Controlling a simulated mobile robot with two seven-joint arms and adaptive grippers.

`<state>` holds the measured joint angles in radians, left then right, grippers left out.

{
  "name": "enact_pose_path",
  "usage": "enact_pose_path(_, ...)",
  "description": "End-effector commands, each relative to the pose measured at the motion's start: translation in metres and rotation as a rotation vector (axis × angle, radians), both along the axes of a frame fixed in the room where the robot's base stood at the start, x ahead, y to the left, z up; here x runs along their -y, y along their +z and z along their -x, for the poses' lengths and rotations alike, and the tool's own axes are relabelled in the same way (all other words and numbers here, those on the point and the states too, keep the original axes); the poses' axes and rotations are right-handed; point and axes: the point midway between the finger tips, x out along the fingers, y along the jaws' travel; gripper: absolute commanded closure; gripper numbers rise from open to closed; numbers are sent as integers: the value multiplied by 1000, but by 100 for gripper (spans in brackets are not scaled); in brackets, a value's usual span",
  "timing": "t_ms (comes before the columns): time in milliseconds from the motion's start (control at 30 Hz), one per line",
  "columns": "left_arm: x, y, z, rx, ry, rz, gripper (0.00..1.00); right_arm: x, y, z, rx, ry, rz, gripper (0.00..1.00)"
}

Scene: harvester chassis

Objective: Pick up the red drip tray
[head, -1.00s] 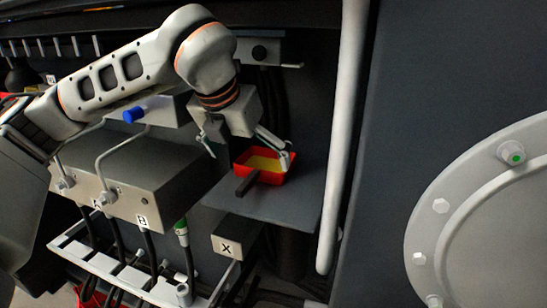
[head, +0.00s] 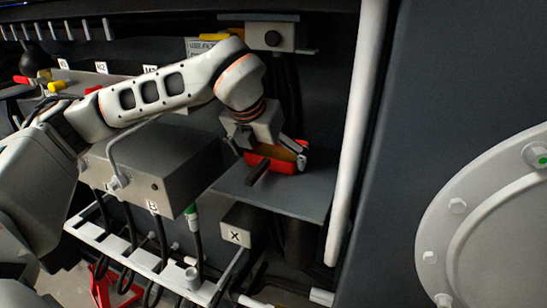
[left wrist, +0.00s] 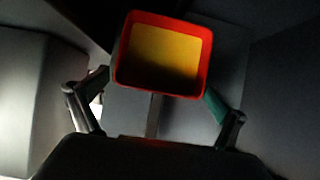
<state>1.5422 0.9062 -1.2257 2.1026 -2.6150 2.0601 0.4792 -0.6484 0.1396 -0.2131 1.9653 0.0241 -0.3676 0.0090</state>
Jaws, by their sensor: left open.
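The red drip tray (head: 287,166) has a yellow inside and a dark handle, and sits on a grey shelf (head: 290,200) in the head view. My left gripper (head: 272,150) is over the tray and hides part of it; one finger shows at its right end. In the left wrist view the tray (left wrist: 162,88) lies ahead of my left gripper (left wrist: 157,92). The fingers are wide apart, one on each side of the tray's near end, with the handle (left wrist: 152,117) running between them. Contact with the tray cannot be told. My right gripper is not in view.
A grey box (head: 150,160) with hoses stands left of the shelf. A pale vertical pole (head: 357,130) rises right of it. A box marked X (head: 235,236) is below the shelf, and a box with a dark knob (head: 272,38) is above it.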

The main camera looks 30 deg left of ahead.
Motion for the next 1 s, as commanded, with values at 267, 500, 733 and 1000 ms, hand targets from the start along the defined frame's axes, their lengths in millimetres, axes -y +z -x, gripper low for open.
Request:
enact_pose_path(267, 0, 0, 0, 0, 0, 0, 33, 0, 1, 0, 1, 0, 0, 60)
enact_pose_path(500, 0, 0, 0, 1, 0, 0, 33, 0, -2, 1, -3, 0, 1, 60)
enact_pose_path(733, 0, 6, -1, 3, -1, -1, 33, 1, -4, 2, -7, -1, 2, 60)
enact_pose_path(1000, 0, 39, -1, 7, 0, 0, 33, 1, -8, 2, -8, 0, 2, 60)
